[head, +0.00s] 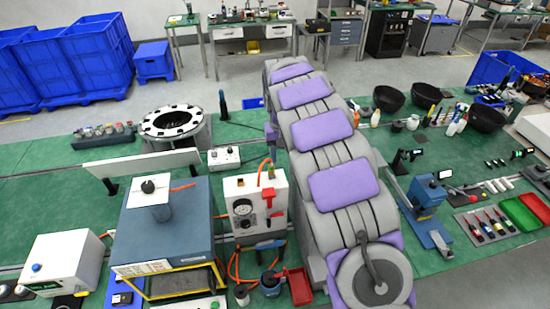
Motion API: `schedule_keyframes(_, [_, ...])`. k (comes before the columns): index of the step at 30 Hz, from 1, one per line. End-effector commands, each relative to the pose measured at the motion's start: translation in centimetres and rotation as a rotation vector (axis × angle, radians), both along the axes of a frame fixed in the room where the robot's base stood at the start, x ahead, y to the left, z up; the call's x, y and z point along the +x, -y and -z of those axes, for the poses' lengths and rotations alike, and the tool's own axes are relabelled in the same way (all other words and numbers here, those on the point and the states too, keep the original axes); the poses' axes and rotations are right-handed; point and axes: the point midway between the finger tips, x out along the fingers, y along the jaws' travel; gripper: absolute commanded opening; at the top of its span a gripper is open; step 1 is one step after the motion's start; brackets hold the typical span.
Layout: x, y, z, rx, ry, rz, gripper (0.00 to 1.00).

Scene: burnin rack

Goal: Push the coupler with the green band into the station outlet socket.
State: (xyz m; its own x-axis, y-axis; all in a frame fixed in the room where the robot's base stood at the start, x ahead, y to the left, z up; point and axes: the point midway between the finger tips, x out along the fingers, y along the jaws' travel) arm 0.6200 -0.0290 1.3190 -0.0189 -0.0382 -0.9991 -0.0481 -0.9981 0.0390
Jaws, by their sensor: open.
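A white station box (239,195) with a round dial, a red lever and orange fittings on top stands left of centre in the head view. Orange hose (233,268) loops below and beside it. I cannot make out which opening on it is the outlet socket. No coupler with a green band can be told apart; small dark parts near the hose are too small to identify. My gripper is not seen; a large grey and purple padded body, likely my own, fills the centre and hides the bench behind it.
A blue-grey press-like box (165,228) stands left of the station, with a white instrument (62,262) farther left. A small red tray (299,287) lies at the front. Black bowls (389,99) and tools crowd the right bench. Green bench top (40,210) is bare at far left.

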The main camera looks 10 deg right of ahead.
Motion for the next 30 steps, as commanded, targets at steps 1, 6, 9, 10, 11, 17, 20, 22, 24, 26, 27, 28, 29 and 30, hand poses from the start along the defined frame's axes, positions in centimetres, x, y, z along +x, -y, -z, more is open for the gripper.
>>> schedule_keyframes(1, [1.1, -0.6, -0.3, 0.008, 0.0, -0.013, 0.51])
schedule_keyframes(6, [3.3, -1.7, 0.2, 0.035, 0.01, -0.04, 0.51])
schedule_keyframes(9, [4.0, -1.6, 0.3, 0.045, 0.017, -0.046, 0.51])
schedule_keyframes(10, [4.1, -1.6, 0.4, 0.046, 0.017, -0.047, 0.51])
schedule_keyframes(11, [4.1, -1.6, 0.4, 0.048, 0.017, -0.048, 0.51])
schedule_keyframes(17, [4.2, -1.0, 0.6, 0.053, 0.018, -0.048, 0.51])
schedule_keyframes(20, [4.2, -1.2, 0.6, 0.051, 0.018, -0.048, 0.51])
schedule_keyframes(22, [4.2, -1.5, 0.6, 0.049, 0.017, -0.048, 0.51])
schedule_keyframes(24, [4.2, -1.7, 0.8, 0.047, 0.016, -0.049, 0.51])
schedule_keyframes(26, [4.1, -1.8, 1.0, 0.046, 0.016, -0.049, 0.51])
schedule_keyframes(27, [4.1, -1.9, 1.2, 0.045, 0.016, -0.049, 0.51])
schedule_keyframes(28, [4.1, -2.0, 1.4, 0.045, 0.016, -0.049, 0.51])
schedule_keyframes(29, [4.1, -2.1, 1.7, 0.044, 0.016, -0.05, 0.51])
schedule_keyframes(30, [4.2, -2.1, 2.0, 0.044, 0.016, -0.05, 0.51])
